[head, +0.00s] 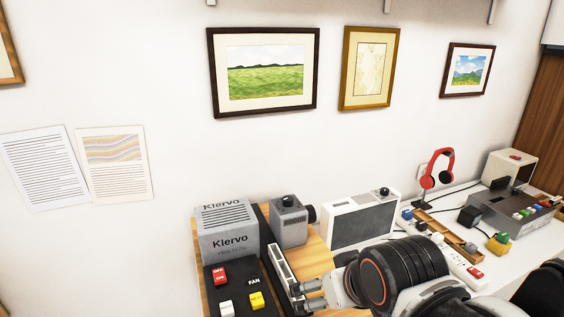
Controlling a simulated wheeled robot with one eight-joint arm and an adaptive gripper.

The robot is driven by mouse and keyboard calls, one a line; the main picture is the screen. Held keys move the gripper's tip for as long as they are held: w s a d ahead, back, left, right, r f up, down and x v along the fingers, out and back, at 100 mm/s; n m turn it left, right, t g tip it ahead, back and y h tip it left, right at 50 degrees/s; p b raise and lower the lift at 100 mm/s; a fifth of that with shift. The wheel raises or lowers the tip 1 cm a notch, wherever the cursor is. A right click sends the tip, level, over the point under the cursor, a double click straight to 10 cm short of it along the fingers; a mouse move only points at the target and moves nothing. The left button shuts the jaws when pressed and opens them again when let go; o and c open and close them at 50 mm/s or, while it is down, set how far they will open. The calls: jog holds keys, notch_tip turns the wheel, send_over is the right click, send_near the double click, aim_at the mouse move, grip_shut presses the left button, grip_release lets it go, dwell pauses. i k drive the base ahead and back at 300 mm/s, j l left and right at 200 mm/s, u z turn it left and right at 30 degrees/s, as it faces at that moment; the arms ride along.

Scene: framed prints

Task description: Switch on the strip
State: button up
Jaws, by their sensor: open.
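A white power strip (453,258) lies on the white desk at the right, partly hidden behind my arm. A red switch (475,272) sits at its near end; I cannot tell its position. My gripper (312,294) is open, low in the middle of the view, with its fingers pointing left. Nothing shows between the fingers. The gripper is well to the left of the strip, beside a long dark and white slotted piece (281,265).
A black panel (238,291) with red, white and yellow buttons stands left of my gripper. Behind are a grey Klervo box (229,232), a grey camera-like box (290,222) and a white case (362,218). Red headphones (436,168), a wooden tray (440,229) and a button console (512,214) crowd the right.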

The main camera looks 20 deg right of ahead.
aim_at(472, 270)
jog(key=z, duration=1.5)
